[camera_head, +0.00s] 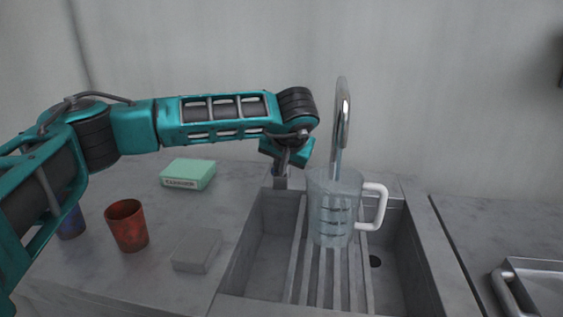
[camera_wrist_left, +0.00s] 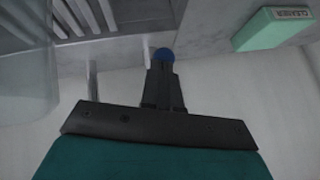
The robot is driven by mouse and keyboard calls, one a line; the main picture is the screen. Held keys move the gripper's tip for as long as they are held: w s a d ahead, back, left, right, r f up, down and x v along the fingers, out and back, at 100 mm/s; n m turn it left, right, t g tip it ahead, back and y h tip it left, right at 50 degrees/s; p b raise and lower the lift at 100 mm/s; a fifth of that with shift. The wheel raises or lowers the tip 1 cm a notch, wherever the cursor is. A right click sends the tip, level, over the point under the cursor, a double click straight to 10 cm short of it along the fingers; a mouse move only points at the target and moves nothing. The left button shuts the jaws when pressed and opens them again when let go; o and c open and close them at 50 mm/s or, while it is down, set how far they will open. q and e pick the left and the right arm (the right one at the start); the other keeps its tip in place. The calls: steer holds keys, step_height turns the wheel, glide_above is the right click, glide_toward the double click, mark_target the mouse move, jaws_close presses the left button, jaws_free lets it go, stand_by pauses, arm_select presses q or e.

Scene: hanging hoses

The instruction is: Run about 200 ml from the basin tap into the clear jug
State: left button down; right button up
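The clear jug (camera_head: 333,212) with a white handle stands upright on the slatted rack in the basin, below the tap (camera_head: 341,125). It also shows at the left edge of the wrist view (camera_wrist_left: 25,85). I cannot make out a water level or a separate stream. My left gripper (camera_head: 282,172) points down at the back left of the basin, left of the jug. In the wrist view its dark fingers (camera_wrist_left: 163,85) are close together, with a round blue knob (camera_wrist_left: 163,54) at their tips. Whether they touch the knob I cannot tell. My right gripper is out of view.
The basin (camera_head: 255,245) has a slatted rack (camera_head: 318,282) and a drain hole at right. A green box (camera_head: 188,174), a red cup (camera_head: 127,226), a blue cup (camera_head: 71,223) and a grey block (camera_head: 197,250) stand on the left counter. A metal tray (camera_head: 535,285) lies at right.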

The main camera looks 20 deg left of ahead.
arm_select(q)
steer(key=shift+f, duration=0.1)
steer(key=p+v, duration=0.3)
steer(key=v, duration=1)
steer(key=shift+w+d+r, duration=0.25)
steer(key=shift+d+r, duration=0.05)
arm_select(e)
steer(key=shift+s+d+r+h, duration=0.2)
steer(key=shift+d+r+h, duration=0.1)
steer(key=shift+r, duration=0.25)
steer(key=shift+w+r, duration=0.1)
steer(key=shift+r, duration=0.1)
